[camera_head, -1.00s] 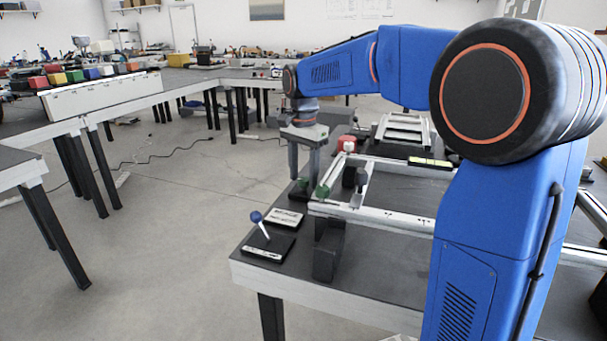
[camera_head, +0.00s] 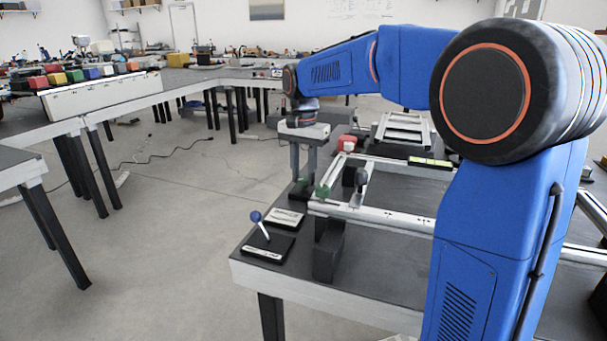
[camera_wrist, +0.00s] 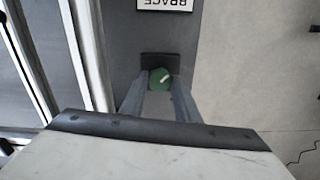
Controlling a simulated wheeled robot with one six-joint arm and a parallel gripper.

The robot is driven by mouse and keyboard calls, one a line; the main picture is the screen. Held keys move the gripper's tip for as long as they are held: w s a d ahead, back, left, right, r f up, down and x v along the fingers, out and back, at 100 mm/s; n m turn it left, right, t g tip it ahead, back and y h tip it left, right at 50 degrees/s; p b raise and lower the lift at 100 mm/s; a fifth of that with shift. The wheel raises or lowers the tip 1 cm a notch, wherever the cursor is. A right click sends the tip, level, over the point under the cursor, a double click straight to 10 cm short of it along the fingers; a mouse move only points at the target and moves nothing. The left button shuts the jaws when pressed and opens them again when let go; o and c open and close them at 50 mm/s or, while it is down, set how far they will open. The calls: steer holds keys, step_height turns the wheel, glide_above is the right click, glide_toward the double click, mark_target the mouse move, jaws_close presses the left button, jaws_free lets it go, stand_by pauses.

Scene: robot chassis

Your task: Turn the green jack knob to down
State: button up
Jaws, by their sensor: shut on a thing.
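The green jack knob (camera_wrist: 159,77) shows in the wrist view as a green disc with a short pale slanted mark. It sits on a dark base block (camera_wrist: 160,60) near the table's edge. My gripper (camera_wrist: 160,88) points down over it, shut on the knob with a finger on either side. In the head view my gripper (camera_head: 303,182) stands upright at the left edge of the table, low over the base. The knob is hidden there behind the fingers.
A pale metal frame (camera_head: 385,215) with a green end piece (camera_head: 321,192) lies right beside my gripper. Floor (camera_wrist: 250,60) lies beyond the table edge.

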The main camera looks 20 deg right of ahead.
mark_target(304, 179)
steer(key=n, duration=0.4)
steer(key=shift+n, duration=0.3)
steer(key=n, duration=0.4)
steer(key=shift+n, duration=0.4)
steer(key=o, duration=1)
steer(key=shift+o, duration=0.2)
step_height(304, 179, up, 18)
steer(key=shift+f, duration=0.25)
